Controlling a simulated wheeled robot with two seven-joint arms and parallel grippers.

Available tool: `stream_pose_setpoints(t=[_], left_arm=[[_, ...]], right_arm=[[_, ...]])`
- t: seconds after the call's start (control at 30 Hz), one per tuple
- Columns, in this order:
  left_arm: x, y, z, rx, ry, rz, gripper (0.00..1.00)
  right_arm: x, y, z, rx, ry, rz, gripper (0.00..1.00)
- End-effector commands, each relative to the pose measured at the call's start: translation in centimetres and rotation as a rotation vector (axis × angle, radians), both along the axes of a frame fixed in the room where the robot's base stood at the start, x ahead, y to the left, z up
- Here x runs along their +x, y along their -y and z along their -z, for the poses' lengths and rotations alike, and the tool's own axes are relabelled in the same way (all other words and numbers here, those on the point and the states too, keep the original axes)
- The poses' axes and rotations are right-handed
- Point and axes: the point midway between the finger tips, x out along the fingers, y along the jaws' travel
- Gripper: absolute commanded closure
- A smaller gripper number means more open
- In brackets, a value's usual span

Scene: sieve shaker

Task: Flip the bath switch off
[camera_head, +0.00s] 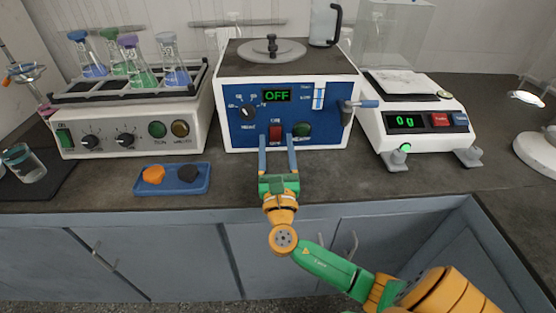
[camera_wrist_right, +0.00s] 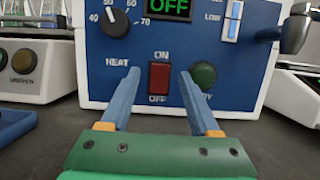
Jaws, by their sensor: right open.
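The bath is a white box with a blue front panel (camera_head: 340,132) in the middle of the counter, and its display (camera_head: 277,95) reads OFF in green. Its red rocker switch (camera_wrist_right: 159,78) sits low on the panel between the labels ON and OFF; I cannot tell which end is pressed in. In the head view the switch (camera_head: 275,132) shows just beyond my fingertips. My right gripper (camera_head: 277,148) is open and empty, pointing at the panel, with its blue fingers (camera_wrist_right: 160,76) to either side of the switch. Contact cannot be told. My left gripper is not in view.
A green round indicator (camera_wrist_right: 203,75) is right of the switch, and a black dial (camera_head: 248,113) is above left. A lever (camera_head: 360,104) sticks out at the panel's right. A flask shaker (camera_head: 132,135) stands left, a balance (camera_head: 420,120) right. A blue tray (camera_head: 172,188) lies front left.

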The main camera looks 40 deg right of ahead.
Motion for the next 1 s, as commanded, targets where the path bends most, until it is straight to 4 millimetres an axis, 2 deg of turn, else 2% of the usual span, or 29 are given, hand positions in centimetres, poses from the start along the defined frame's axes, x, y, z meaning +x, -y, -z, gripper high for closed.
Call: stream_pose_setpoints(t=[0.3, 0.43, 0.6, 1.0], left_arm=[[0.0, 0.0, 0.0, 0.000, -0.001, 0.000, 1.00], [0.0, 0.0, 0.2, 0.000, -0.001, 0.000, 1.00], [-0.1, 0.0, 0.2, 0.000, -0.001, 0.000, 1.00], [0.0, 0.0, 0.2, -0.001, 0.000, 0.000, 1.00]], right_arm=[[-6.7, -4.1, 0.1, 0.006, -0.003, 0.000, 0.38], [-8.7, -5.3, 0.1, 0.004, -0.002, 0.000, 0.38], [-9.6, -5.8, 0.0, 0.002, -0.001, 0.001, 0.38], [-9.6, -5.8, -0.1, 0.002, 0.000, 0.001, 0.38]])
